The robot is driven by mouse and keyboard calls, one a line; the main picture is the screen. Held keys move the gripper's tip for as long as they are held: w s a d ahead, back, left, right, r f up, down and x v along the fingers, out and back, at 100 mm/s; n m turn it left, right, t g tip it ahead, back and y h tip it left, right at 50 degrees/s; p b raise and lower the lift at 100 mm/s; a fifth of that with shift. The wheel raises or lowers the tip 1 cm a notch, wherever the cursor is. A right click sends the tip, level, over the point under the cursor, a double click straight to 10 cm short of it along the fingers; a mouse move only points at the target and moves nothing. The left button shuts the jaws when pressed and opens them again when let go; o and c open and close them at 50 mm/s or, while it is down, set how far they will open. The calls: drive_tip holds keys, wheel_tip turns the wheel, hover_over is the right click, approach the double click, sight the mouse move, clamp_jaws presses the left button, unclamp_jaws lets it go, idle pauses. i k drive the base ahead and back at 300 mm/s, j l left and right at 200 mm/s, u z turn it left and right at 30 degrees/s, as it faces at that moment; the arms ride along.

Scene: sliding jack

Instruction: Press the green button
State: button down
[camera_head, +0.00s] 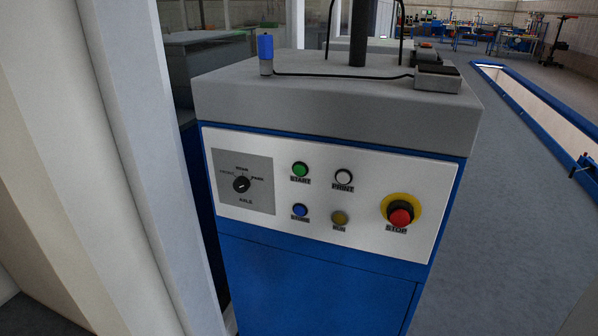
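The green button (300,169) is small and round, with the label START under it. It sits in the upper row of a white control panel (350,256) on the front of a blue and grey cabinet (320,282). A white button (343,177) marked PRINT is to its right. A blue button (300,210) is below it, and a yellowish button (340,218) is below right. Nothing covers the green button. My gripper is not in view.
A red stop button (400,216) on a yellow ring is at the panel's right, and a black rotary knob (241,184) at its left. A pale column (150,150) stands close on the left. Open grey floor (515,200) lies right, beside a blue-edged pit (540,100).

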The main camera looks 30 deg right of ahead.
sight(299, 169)
drive_tip(key=z, duration=2.2)
drive_tip(key=k+j, duration=0.35)
drive_tip(key=j, duration=0.1)
